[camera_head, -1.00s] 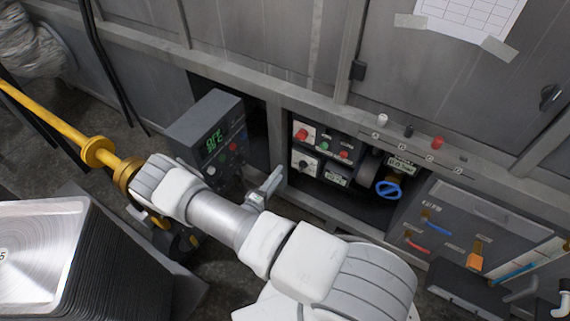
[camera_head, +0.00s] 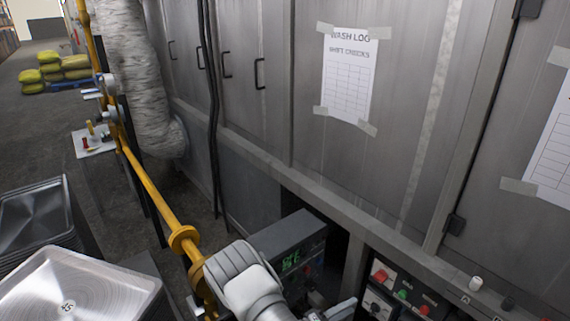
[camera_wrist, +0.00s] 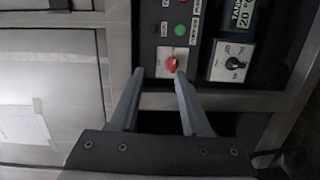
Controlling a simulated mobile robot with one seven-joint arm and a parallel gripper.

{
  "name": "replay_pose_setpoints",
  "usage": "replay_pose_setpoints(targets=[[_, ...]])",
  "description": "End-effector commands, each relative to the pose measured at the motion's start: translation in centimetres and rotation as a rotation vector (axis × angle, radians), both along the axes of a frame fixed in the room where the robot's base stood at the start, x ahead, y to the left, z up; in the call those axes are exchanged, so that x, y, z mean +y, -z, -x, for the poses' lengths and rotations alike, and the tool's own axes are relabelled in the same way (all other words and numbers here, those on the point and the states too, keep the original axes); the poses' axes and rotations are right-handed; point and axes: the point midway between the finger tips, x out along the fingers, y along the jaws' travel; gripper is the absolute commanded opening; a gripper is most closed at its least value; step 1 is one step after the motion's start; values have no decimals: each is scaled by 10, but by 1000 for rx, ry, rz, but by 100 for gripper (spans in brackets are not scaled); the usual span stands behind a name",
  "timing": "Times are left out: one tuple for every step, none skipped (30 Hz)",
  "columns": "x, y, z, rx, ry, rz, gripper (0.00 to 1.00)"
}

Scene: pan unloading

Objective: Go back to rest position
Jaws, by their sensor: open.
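My gripper (camera_wrist: 158,82) is open and empty in the wrist view, its two grey fingers apart and pointing at a dark control panel. A red knob (camera_wrist: 172,64) on a pale plate shows just beyond the fingertips; I cannot tell the distance. A green button (camera_wrist: 180,30) sits above it. In the head view my white arm enters at the bottom centre, in front of a grey box with a green display (camera_head: 290,262). Most of the gripper is cut off at the bottom edge there.
Metal pans (camera_head: 75,290) are stacked at the lower left. A yellow pipe (camera_head: 150,190) runs beside them. A tall grey cabinet (camera_head: 290,130) with a paper log (camera_head: 347,75) fills the right. Open floor (camera_head: 40,130) lies at the far left, with yellow sacks (camera_head: 62,68) beyond.

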Motion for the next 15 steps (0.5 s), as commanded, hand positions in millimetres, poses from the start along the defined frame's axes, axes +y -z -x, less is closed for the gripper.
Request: replay_pose_setpoints(targets=[[-2,-18,-2,-2,52,-25,48],[-3,-27,-1,3,85,-37,48],[-5,-39,-1,10,125,-55,48],[-7,-47,0,15,153,-69,48],[-9,-56,2,21,183,-85,48],[-10,-67,4,29,220,-107,48],[-12,-75,5,36,246,-124,48],[-13,-83,7,43,273,-141,48],[-15,-94,10,53,306,-167,48],[-16,-101,12,61,330,-187,48],[-17,-109,15,66,354,-208,48],[-18,-119,18,76,383,-236,48],[-19,-127,21,82,404,-258,48],[-21,-134,24,90,425,-282,48],[-22,-143,28,100,450,-313,48]])
